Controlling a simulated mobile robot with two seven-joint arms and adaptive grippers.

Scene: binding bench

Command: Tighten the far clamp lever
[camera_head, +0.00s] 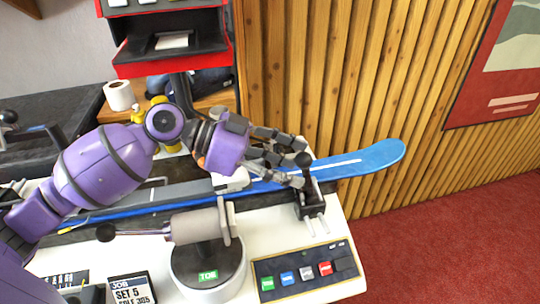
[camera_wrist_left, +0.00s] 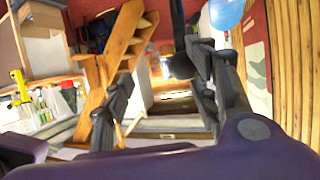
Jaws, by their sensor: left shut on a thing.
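The far clamp (camera_head: 312,205) stands at the right end of the white bench, beside the blue ski. Its lever has a round black knob (camera_head: 303,160), which also shows in the wrist view (camera_wrist_left: 181,66). My left gripper (camera_head: 299,166) reaches in from the left over the ski and is shut on the far clamp lever, with fingers on either side near the knob. The fingers hide part of the lever. In the wrist view the knob lies close to the right-hand finger. My right gripper is not in view.
The blue ski (camera_head: 375,158) lies along the bench and sticks out past its right end. A wooden slat wall (camera_head: 330,70) rises behind.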

